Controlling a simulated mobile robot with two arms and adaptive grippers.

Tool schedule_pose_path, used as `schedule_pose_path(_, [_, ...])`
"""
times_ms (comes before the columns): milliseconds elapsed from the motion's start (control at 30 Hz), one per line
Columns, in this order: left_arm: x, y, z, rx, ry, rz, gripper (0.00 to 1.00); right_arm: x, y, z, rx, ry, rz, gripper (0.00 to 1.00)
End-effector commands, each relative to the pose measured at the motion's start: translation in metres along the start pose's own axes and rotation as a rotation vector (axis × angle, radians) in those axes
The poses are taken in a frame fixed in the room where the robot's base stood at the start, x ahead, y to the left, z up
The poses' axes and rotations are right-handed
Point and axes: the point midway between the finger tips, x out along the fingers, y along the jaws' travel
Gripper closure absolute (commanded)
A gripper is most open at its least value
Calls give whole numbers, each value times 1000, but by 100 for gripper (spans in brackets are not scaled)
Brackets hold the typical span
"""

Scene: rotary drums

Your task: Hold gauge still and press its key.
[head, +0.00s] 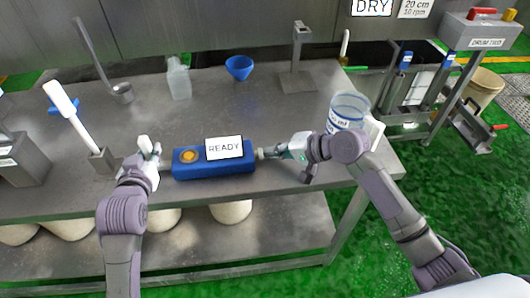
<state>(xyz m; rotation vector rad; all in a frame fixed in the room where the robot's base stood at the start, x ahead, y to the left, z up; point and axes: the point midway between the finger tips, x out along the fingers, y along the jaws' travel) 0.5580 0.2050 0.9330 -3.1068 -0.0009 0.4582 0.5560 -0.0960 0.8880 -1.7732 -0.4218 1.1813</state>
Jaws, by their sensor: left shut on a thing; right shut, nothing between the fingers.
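The gauge (215,168) is a blue box lying on the steel table, with a white "READY" label (224,148) standing at its top. A round orange key (189,156) is on the left part of its upper face. My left gripper (156,154) is at the gauge's left end, shut on it; the exact contact is hard to make out. My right gripper (264,153) is shut and empty at the gauge's right end, its tips close to that end. I cannot tell whether they touch it. The key is uncovered.
Behind the gauge the steel table (220,115) is clear. A blue funnel (239,67), a clear bottle (178,79) and a metal stand (297,70) are further back. A clear beaker (347,110) stands behind my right arm. A white-handled tool (75,118) stands at left.

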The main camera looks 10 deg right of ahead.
Motion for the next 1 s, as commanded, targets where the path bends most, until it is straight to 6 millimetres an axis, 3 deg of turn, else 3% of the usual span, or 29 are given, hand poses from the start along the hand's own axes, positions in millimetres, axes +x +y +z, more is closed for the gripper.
schedule_pose_path(33, [1,0,8,2,-21,0,100,1,-1,2,0,-2,-2,100])
schedule_pose_path(1000, [1,1,9,1,-21,2,100,-2,2,-1,1,-3,-1,100])
